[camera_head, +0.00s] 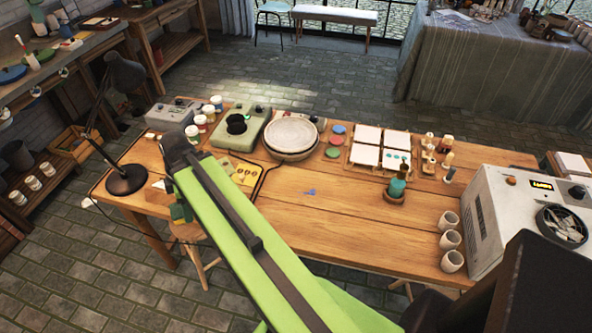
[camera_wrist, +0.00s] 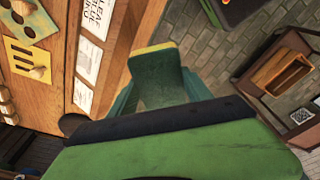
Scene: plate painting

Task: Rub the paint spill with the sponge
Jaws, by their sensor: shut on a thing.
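The paint spill is a small blue patch (camera_head: 310,192) on the bare middle of the wooden table (camera_head: 350,222). My gripper (camera_head: 181,212) is at the front left of the table, well to the left of the spill. In the wrist view it is shut on a green block with a yellow edge, which looks like the sponge (camera_wrist: 156,76). The sponge is apart from the spill. It cannot be made out clearly in the head view, and the spill is not seen in the wrist view.
A black lamp (camera_head: 126,180) stands left of my gripper. A board with yellow pieces (camera_head: 245,174) lies beside my arm. The table around the spill is clear.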

